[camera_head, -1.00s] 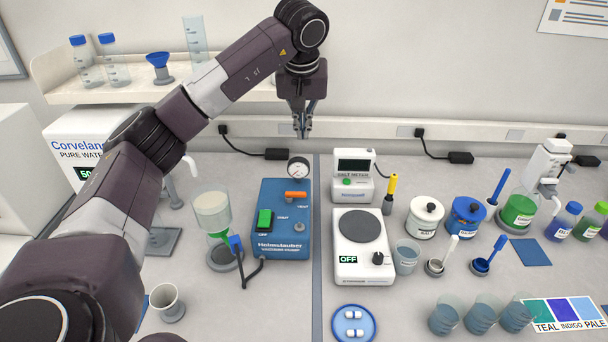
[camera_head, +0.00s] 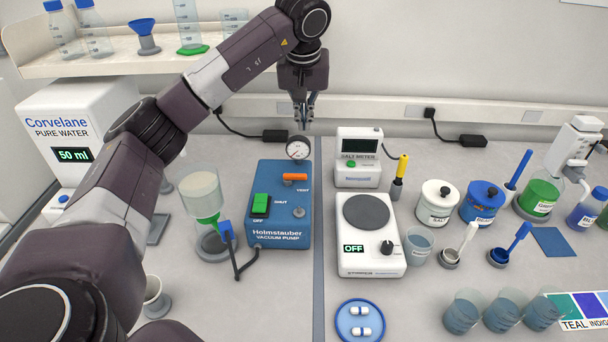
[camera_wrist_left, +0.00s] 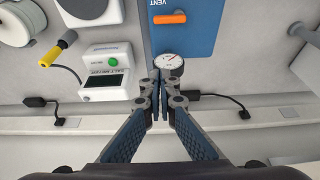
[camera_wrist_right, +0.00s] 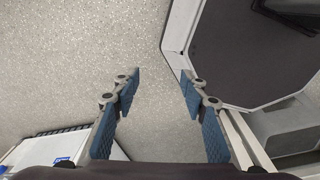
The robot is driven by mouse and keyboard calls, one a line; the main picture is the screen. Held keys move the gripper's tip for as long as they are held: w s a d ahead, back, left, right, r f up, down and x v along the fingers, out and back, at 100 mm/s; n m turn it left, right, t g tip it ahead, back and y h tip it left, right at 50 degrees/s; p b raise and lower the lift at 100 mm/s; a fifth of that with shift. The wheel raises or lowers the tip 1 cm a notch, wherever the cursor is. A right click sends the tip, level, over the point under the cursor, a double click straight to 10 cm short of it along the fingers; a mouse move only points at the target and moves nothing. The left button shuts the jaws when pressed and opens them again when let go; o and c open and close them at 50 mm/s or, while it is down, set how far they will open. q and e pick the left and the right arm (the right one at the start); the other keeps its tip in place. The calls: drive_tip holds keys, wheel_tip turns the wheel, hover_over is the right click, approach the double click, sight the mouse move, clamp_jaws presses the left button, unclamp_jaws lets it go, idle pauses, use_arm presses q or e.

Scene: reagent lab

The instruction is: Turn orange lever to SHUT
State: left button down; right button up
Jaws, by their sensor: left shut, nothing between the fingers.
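The orange lever (camera_head: 295,177) lies crosswise on the top of the blue vacuum pump (camera_head: 279,230), between the VENT and SHUT labels. It also shows in the left wrist view (camera_wrist_left: 170,18), lying across the panel near the VENT label. A round gauge (camera_head: 298,149) stands at the pump's back edge. My left gripper (camera_head: 303,128) is shut and empty, pointing down above and behind the gauge, apart from the lever. In the left wrist view its closed fingertips (camera_wrist_left: 160,114) are just below the gauge. My right gripper (camera_wrist_right: 160,76) is open and empty, seen only in its wrist view.
A green switch (camera_head: 261,204) sits on the pump's left side. A filter flask (camera_head: 203,195) stands left of it. The salt meter (camera_head: 358,174) and a white scale (camera_head: 370,263) stand to the right. A wall rail (camera_head: 385,109) runs behind.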

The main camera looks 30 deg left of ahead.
sight(295, 179)
use_arm(q)
drive_tip(key=x, duration=0.4)
drive_tip(key=p+x, duration=0.1)
drive_tip(key=x, duration=0.7)
drive_tip(key=shift+s+d+f, duration=0.25)
drive_tip(key=shift+s+f, duration=0.1)
drive_tip(key=shift+f, duration=0.05)
drive_tip(key=shift+s+d+r+p, duration=0.1)
drive_tip(key=shift+s+d+p, duration=0.3)
drive_tip(key=shift+s, duration=0.2)
drive_tip(key=shift+s+d+p, duration=0.35)
drive_tip(key=shift+s+p, duration=0.1)
drive_tip(key=shift+s, duration=0.15)
drive_tip(key=shift+s+d, duration=0.25)
drive_tip(key=shift+s, duration=0.25)
use_arm(e)
drive_tip(key=shift+w+a+r, duration=0.15)
drive_tip(key=shift+w+r, duration=0.05)
drive_tip(key=shift+r, duration=0.3)
drive_tip(key=shift+w+a+r, duration=0.1)
drive_tip(key=shift+w+r, duration=0.1)
drive_tip(key=shift+r, duration=0.3)
